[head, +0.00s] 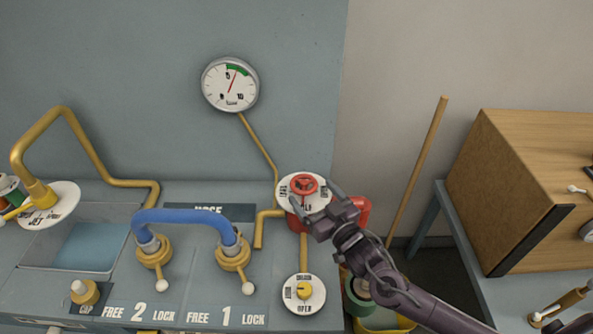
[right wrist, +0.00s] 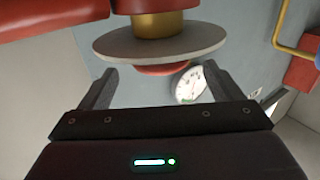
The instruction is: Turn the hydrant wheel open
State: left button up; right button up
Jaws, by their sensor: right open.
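The red hydrant wheel (head: 304,185) sits over a round white labelled plate (head: 288,201) at the right end of the grey panel. In the right wrist view the grey disc edge (right wrist: 165,43) lies ahead of the fingers, with part of the red wheel (right wrist: 165,69) showing beyond it between them. My right gripper (head: 322,202) is at the lower right of the wheel, its two fingers apart and nothing seen between them in the head view. The right wrist view shows the same open fingers (right wrist: 155,88). Whether a finger touches the plate or wheel, I cannot tell. My left gripper is out of view.
A pressure gauge (head: 230,84) is on the wall above. A blue hose (head: 190,215) joins two brass valves to the left. A yellow knob (head: 304,290) on a labelled plate is below the wheel. A wooden stick (head: 418,170) leans at the right, near a wooden cabinet (head: 520,190).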

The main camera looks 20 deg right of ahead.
aim_at(297, 175)
jog(key=p+x, duration=0.1)
jog(key=x, duration=0.6)
jog(key=shift+a+r+p, duration=0.1)
jog(key=shift+p, duration=0.3)
jog(key=shift+s, duration=0.1)
jog(key=c, duration=1)
jog(key=shift+y, duration=0.3)
